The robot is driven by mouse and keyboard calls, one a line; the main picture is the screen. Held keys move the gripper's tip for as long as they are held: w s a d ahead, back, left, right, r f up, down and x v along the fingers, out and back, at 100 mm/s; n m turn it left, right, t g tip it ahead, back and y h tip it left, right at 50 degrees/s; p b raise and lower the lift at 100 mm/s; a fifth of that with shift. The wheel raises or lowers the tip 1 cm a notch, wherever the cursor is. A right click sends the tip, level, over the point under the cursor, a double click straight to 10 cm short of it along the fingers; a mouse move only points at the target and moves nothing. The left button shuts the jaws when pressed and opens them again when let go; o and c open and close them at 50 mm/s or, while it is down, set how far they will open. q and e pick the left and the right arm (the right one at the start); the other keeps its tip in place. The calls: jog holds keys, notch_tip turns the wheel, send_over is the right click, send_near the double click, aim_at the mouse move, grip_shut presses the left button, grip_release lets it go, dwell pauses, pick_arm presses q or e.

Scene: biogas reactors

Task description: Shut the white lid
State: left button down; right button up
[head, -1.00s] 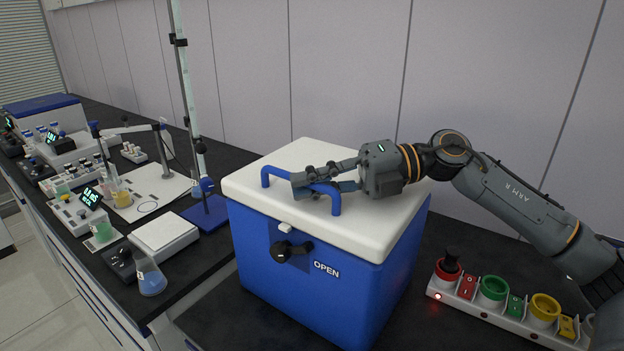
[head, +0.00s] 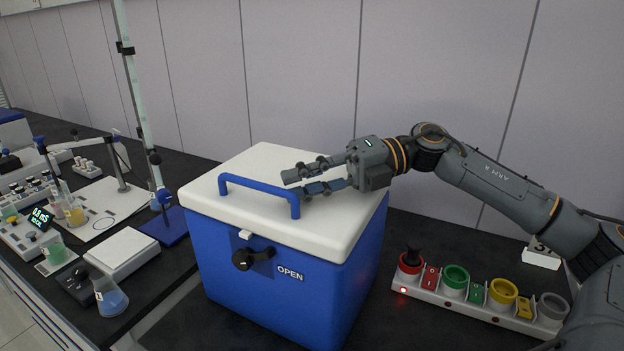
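The white lid (head: 270,161) lies flat on top of the blue box (head: 300,298), with no gap showing at the front. A blue bar handle (head: 258,188) stands on the lid. A black latch knob (head: 246,259) sits on the box's front next to the word OPEN. My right gripper (head: 287,185) is just above the lid, behind the handle's right end. Its fingers are apart with nothing between them. Whether a finger touches the lid or handle is unclear. My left gripper is out of view.
A strip with red, green, yellow and grey rings (head: 456,281) lies on the dark bench to the right. A white scale (head: 122,257), a flask (head: 110,296) and a blue-based stand (head: 165,228) are on the left. A wall rises behind.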

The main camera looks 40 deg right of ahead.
jog(key=shift+s+d, duration=0.2)
jog(key=shift+d, duration=0.45)
jog(key=shift+s+d+r, duration=0.1)
jog(key=shift+d, duration=0.2)
